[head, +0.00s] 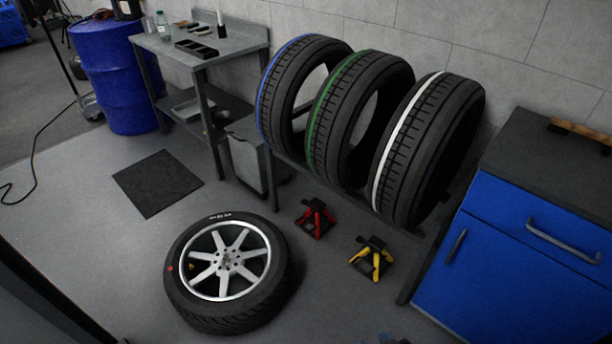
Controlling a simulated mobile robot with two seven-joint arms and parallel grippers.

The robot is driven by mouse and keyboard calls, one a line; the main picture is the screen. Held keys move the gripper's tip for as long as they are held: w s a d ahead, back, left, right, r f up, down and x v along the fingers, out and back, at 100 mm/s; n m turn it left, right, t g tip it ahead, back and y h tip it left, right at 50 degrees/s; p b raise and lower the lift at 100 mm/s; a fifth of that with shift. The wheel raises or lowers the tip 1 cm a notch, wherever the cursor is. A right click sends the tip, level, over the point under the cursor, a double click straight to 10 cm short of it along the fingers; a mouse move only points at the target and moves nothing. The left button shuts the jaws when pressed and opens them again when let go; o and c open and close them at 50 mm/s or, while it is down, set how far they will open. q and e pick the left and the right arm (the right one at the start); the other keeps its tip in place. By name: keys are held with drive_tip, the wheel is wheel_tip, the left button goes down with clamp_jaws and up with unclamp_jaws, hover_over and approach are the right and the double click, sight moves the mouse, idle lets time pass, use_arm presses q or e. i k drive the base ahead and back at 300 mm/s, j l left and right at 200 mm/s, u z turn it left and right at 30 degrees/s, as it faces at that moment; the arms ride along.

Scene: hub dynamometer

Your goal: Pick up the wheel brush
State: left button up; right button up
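A long brush-like thing with a wooden top and dark underside (580,129) lies on the dark top of the blue cabinet, at the right edge of the head view. It looks like the wheel brush, but its right end is cut off by the frame and its bristles are hard to make out. Neither of my grippers shows in the head view.
The blue cabinet (510,270) stands at right. Several tyres lean in a rack (425,150) by the wall. A wheel (235,310), a red stand (315,217) and a yellow stand (371,258) occupy the floor. A metal workbench (235,42) and blue drum (115,75) stand behind.

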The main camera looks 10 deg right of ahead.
sight(561, 126)
drive_tip(key=k+z, duration=0.15)
drive_tip(key=z, duration=1.55)
drive_tip(key=i+j+z, duration=0.15)
drive_tip(key=i+z, duration=0.15)
